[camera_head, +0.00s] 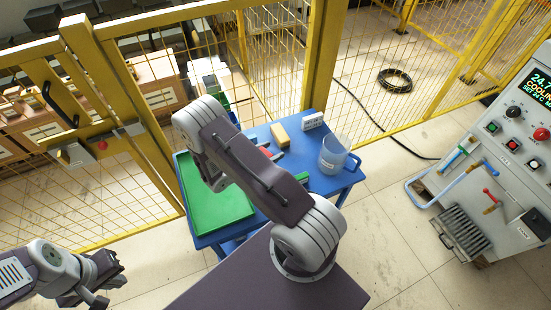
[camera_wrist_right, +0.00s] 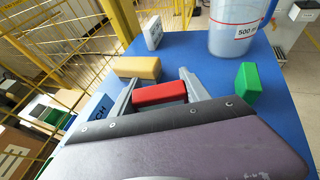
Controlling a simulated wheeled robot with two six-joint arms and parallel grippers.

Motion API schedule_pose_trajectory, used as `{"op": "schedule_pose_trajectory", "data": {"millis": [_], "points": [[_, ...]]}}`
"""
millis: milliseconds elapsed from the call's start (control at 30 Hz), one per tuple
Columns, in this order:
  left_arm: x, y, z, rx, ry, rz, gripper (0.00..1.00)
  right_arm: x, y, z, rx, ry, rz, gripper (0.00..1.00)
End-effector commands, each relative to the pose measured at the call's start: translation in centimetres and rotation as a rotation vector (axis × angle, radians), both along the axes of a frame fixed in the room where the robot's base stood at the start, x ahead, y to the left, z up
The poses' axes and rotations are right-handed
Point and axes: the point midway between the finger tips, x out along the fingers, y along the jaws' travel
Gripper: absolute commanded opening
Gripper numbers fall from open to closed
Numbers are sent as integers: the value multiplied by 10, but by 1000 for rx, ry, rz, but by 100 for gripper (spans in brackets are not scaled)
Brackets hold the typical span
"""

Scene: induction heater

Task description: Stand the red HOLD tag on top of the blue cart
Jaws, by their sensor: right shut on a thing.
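The red HOLD tag (camera_wrist_right: 158,94) is a red block lying lengthwise across the jaws of my right gripper (camera_wrist_right: 155,88), which is shut on it. In the head view a bit of the red tag (camera_head: 265,151) shows beside my right arm, which hides most of the gripper. The tag is over the top of the blue cart (camera_head: 290,133); I cannot tell whether it touches the surface. No lettering on the tag is readable. My left gripper (camera_head: 112,277) is at the lower left, away from the cart, and its jaw opening is unclear.
On the cart are a tan block (camera_head: 281,134), a white lettered block (camera_head: 313,121), a clear jug (camera_head: 334,155) with a blue handle, a green block (camera_head: 302,178) and a green tray (camera_head: 218,212). A yellow mesh fence (camera_head: 320,60) stands behind. A control panel (camera_head: 515,150) is at right.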

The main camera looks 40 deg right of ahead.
Motion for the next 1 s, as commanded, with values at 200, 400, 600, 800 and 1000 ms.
{"op": "schedule_pose_trajectory", "data": {"millis": [200,400,600,800,1000], "points": [[0,0,-2,0,0,0,0,-1,0,-22,0,2,0,14],[0,0,-2,0,0,0,0,0,0,-44,-1,-1,0,14],[0,0,-3,0,0,0,0,0,0,-44,0,-1,0,14],[0,0,-5,0,0,0,0,0,0,-47,0,-1,0,71],[0,0,-5,0,0,0,0,0,0,-47,0,-1,0,76]]}}
